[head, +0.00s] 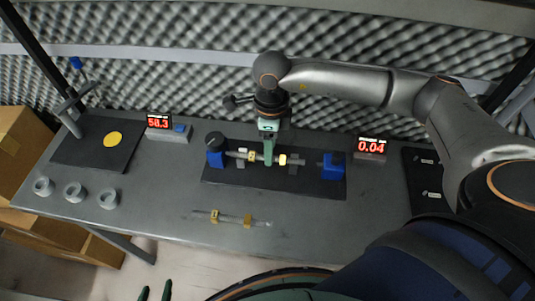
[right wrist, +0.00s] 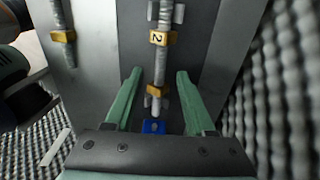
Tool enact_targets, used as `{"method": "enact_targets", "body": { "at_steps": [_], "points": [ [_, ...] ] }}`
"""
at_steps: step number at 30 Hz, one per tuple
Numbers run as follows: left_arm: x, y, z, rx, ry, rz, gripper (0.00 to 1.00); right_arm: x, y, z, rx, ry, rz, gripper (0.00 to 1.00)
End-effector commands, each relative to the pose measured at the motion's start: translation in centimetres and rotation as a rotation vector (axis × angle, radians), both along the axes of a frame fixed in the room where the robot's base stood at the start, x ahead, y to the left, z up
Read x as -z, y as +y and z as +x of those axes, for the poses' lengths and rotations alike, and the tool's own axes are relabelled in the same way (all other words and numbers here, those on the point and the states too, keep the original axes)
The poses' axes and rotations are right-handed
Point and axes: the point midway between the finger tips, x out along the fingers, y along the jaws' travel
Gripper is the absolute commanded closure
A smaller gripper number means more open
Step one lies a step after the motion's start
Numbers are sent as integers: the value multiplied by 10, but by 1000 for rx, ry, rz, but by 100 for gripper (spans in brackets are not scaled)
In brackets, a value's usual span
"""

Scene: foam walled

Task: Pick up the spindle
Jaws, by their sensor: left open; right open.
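The spindle (head: 246,155), a grey rod with yellow collars, lies across the black fixture plate (head: 216,176) between blue end blocks. In the right wrist view the spindle (right wrist: 161,68) runs between my fingers, one collar marked 2. My right gripper (head: 268,160) is over the middle of the spindle from above, and its green fingers (right wrist: 158,85) are open on either side of it, with visible gaps. A similar rod with two yellow collars (head: 232,218) lies on the table in front of the plate. My left gripper (head: 155,291) is open and empty at the bottom edge of the head view.
Two red displays read 58.3 (head: 158,121) and 0.04 (head: 371,145) behind the plate. A black mat with a yellow disc (head: 113,139) and a stand (head: 72,102) are at the left. Several grey rings (head: 75,191) line the front left. Dark foam walls the back.

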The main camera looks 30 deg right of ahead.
Motion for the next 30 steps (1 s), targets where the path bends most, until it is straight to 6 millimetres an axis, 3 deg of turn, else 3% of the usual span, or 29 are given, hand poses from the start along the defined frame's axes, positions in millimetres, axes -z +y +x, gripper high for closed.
{"method": "enact_targets", "body": {
  "at_steps": [6, 14, 28, 30],
  "points": [
    [-7, 0, 0, 0, 0, 0, 41, 25, 1, -2, 0, 1, 2, 45],
    [-6, 0, 0, 0, -1, 0, 41, 28, 1, -1, -1, -1, 1, 46],
    [-7, 0, 1, 0, -2, 0, 41, 27, 1, -1, 0, 0, 1, 99],
    [-7, 0, 1, 0, -2, 0, 41, 27, 1, -1, 0, 0, 1, 100]
  ]
}}
